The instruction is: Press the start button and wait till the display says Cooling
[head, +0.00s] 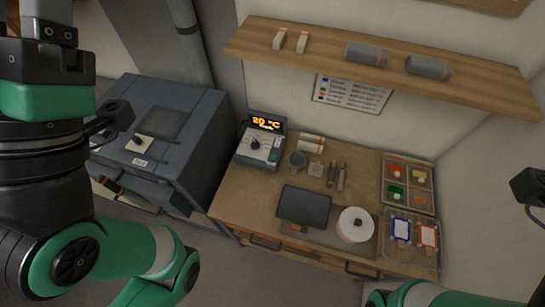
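A small controller box (259,150) stands at the back left of the wooden bench, with a dark knob on its pale face. Its display (266,124) glows orange and reads "20 °C", with a smaller line below too small to read. A small green patch (273,157) shows at the lower right of the face; I cannot tell whether it is the start button. My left arm fills the left side, with its wrist end (45,65) well left of the controller and its fingertips out of sight. My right gripper is outside the view; only bits of that arm show at the right edge.
A large grey kiln-like box (175,125) stands left of the bench. Behind the controller's right side lies a pale roll (311,144). A dark plate (303,206), white disc (355,224) and paint trays (408,185) occupy the bench. A wooden shelf (330,45) hangs above.

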